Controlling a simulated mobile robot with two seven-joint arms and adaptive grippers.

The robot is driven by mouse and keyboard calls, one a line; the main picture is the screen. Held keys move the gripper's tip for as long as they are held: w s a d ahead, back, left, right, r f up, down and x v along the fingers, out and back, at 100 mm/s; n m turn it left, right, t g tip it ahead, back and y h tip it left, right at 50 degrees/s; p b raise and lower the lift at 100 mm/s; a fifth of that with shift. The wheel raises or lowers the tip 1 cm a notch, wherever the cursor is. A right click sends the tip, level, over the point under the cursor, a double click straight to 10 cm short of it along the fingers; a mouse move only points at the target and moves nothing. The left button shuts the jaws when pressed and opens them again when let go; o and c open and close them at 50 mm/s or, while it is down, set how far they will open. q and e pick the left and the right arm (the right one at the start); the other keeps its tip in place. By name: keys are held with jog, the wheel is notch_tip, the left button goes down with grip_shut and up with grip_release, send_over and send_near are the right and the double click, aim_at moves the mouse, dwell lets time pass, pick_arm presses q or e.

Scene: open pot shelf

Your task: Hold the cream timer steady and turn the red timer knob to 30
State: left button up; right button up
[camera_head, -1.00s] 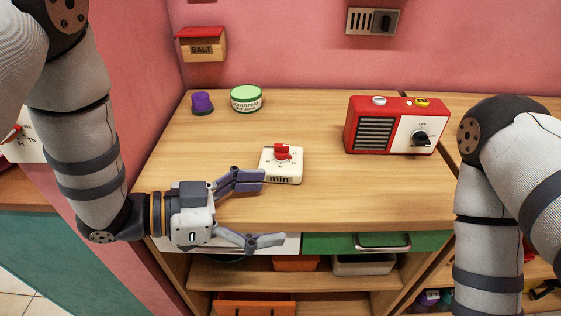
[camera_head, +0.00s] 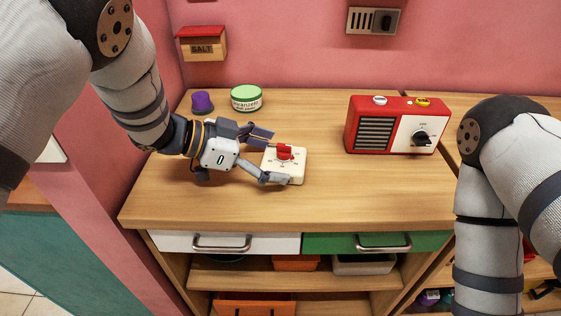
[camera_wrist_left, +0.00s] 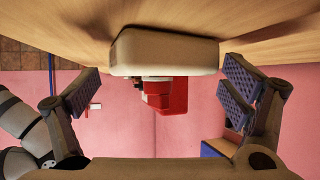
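The cream timer (camera_head: 297,168) stands upright on the wooden counter, with its red knob (camera_head: 285,152) on top. The dial marks are too small to read. My left gripper (camera_head: 267,156) is open, with one finger behind the timer's left side and one by its front left corner. In the left wrist view, the timer's cream body (camera_wrist_left: 165,52) and red knob (camera_wrist_left: 168,97) lie between the two spread fingers (camera_wrist_left: 160,95), with gaps on both sides. The finger hides the timer's front label. My right arm is at the right edge; its gripper is out of view.
A red radio (camera_head: 375,133) stands right of the timer. A green-lidded tin (camera_head: 246,98) and a purple-topped object (camera_head: 202,102) stand at the back left. A salt box (camera_head: 202,47) hangs on the wall. The counter front is clear above the white drawer (camera_head: 180,241) and green drawer (camera_head: 330,242).

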pick_arm(q)
jog(key=shift+w+d+f, duration=0.15)
jog(key=shift+d+f, duration=0.1)
jog(key=shift+d, duration=0.25)
jog(key=shift+c, duration=0.5)
jog(key=c, duration=0.5)
